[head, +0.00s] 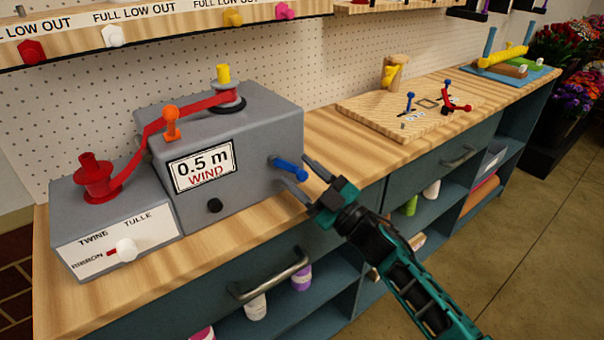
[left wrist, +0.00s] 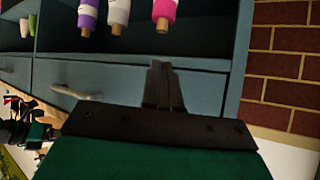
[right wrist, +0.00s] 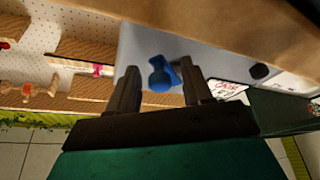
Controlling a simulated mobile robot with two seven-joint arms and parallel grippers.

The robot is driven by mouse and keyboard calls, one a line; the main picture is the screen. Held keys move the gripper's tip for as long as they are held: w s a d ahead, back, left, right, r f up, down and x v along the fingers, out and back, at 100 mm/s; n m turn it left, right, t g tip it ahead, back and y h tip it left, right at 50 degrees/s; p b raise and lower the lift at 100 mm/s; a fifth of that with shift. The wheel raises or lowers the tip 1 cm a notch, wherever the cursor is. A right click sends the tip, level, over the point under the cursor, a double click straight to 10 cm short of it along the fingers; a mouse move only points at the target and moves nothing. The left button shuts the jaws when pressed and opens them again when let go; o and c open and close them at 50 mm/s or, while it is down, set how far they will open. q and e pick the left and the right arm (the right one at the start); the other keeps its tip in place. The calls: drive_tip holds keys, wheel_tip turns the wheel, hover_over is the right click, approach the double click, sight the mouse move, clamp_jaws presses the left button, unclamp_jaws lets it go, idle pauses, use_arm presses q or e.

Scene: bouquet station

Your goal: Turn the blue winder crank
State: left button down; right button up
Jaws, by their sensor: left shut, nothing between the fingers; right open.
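The blue winder crank (head: 288,168) sticks out from the right side of the grey winder box (head: 262,120), which bears a "0.5 m WIND" label (head: 203,166). My right gripper (head: 305,180) is open beside the crank, its fingers pointing at it. In the right wrist view, the blue crank (right wrist: 162,75) shows between and just beyond the two spread fingers (right wrist: 165,92); I cannot tell whether they touch it. My left gripper (left wrist: 163,85) is shut and empty in the left wrist view, facing a teal cabinet front. It is not in the head view.
A red ribbon (head: 150,125) runs from a red spool across the box past an orange knob. A selector panel (head: 115,240) is at the left. A wooden board (head: 375,118) with small levers lies farther right. Drawer handles (head: 270,275) jut from the bench front.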

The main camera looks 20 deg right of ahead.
drive_tip(key=shift+w, duration=0.1)
drive_tip(key=shift+c, duration=0.3)
drive_tip(key=shift+r, duration=0.1)
clamp_jaws()
drive_tip(key=shift+w+d+r+n+p, duration=0.1)
drive_tip(key=shift+r+n+p, duration=0.3)
drive_tip(key=shift+n, duration=0.2)
drive_tip(key=shift+w+d+r+n+g+y+p, duration=0.1)
drive_tip(key=shift+d+r+n+g+y+p, duration=0.15)
drive_tip(key=shift+n, duration=0.5)
drive_tip(key=shift+w+d+r+n+g+y+p, duration=0.15)
drive_tip(key=shift+n+g+p, duration=0.2)
drive_tip(key=shift+n, duration=0.4)
drive_tip(key=shift+s+a, duration=0.1)
drive_tip(key=shift+c, duration=0.2)
unclamp_jaws()
drive_tip(key=shift+o, duration=0.5)
drive_tip(key=shift+s+a+f, duration=0.1)
drive_tip(key=shift+f, duration=0.1)
drive_tip(key=shift+s+f, duration=0.1)
